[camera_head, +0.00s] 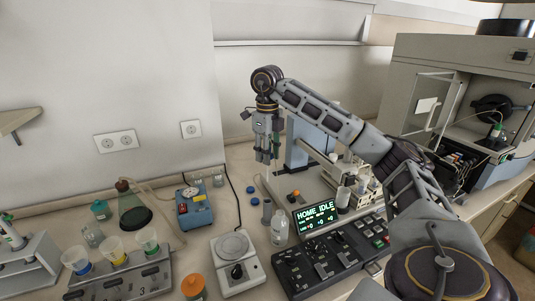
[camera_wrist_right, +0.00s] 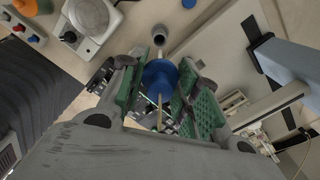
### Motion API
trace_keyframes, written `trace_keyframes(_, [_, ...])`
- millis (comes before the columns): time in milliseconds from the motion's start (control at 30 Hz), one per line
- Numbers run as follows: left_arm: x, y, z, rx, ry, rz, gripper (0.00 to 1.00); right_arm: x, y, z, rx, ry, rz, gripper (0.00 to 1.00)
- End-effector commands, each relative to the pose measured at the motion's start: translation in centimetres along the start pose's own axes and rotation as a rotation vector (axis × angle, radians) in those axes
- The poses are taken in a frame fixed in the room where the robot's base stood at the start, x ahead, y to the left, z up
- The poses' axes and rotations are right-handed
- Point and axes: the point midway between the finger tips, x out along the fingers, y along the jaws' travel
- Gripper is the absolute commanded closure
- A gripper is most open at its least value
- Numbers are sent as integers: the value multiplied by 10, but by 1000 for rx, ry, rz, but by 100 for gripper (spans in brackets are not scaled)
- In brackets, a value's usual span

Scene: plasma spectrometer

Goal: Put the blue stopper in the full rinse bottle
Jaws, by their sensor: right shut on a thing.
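My right gripper (camera_head: 264,158) hangs fingers-down above the back of the bench. In the right wrist view its green-padded fingers (camera_wrist_right: 160,95) are shut on the blue stopper (camera_wrist_right: 160,76). A thin pale rod shows beside the stopper between the fingers. A pale translucent bottle (camera_head: 279,228) stands upright on the bench, below and to the right of the gripper, apart from it; I cannot tell its fill level. A grey cylinder (camera_head: 267,211) stands just behind it. In the wrist view an open dark-mouthed vessel (camera_wrist_right: 160,36) shows beyond the stopper. My left gripper is not in view.
The spectrometer (camera_head: 450,85) fills the right.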

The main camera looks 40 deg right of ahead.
Motion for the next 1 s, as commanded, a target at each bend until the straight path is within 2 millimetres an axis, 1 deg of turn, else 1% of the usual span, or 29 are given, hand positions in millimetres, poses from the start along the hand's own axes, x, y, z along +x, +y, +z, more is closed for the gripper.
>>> trace_keyframes(233, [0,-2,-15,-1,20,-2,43,0,0,0,0,0,0,90])
trace_keyframes(467, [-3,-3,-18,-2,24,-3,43,-6,0,1,1,-2,-1,90])
trace_keyframes(567, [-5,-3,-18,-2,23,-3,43,-12,0,1,1,-2,-1,90])
trace_keyframes(833, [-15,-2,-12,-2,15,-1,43,-35,2,5,-6,-3,-1,90])
trace_keyframes(1000, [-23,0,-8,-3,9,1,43,-49,7,9,-18,-2,0,90])
